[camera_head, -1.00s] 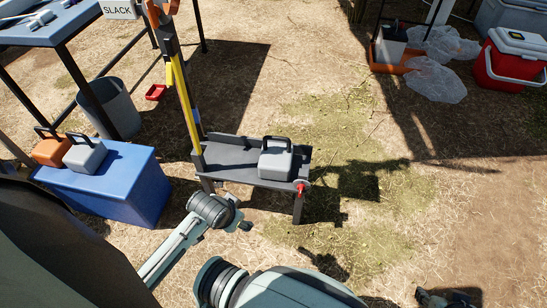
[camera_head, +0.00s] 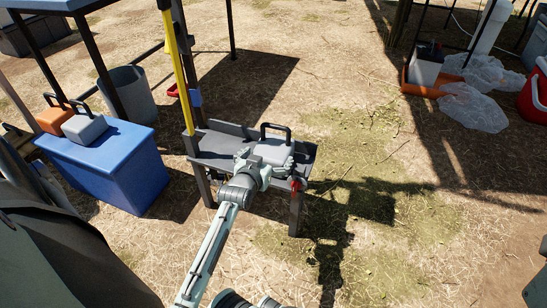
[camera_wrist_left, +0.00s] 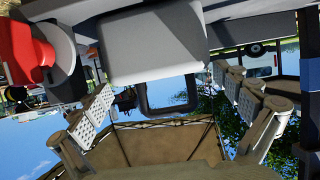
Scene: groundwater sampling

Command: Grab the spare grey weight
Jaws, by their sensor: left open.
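A grey weight (camera_head: 266,150) with a black loop handle sits on a dark shelf (camera_head: 215,146) in the middle of the head view. My left gripper (camera_head: 274,162) is open at the near side of this weight and hides part of it. In the left wrist view the grey weight (camera_wrist_left: 150,45) fills the upper middle. Its handle (camera_wrist_left: 168,108) shows between the spread fingers of the left gripper (camera_wrist_left: 165,92), with visible gaps to the pads. Another grey weight (camera_head: 85,129) sits on the blue chest at left. My right gripper is not in view.
A red knob (camera_head: 296,184) is at the shelf's right end, also large in the left wrist view (camera_wrist_left: 35,55). A yellow strip (camera_head: 177,75) runs up the post at left. An orange weight (camera_head: 54,118) shares the blue chest (camera_head: 135,170). Open straw ground lies right.

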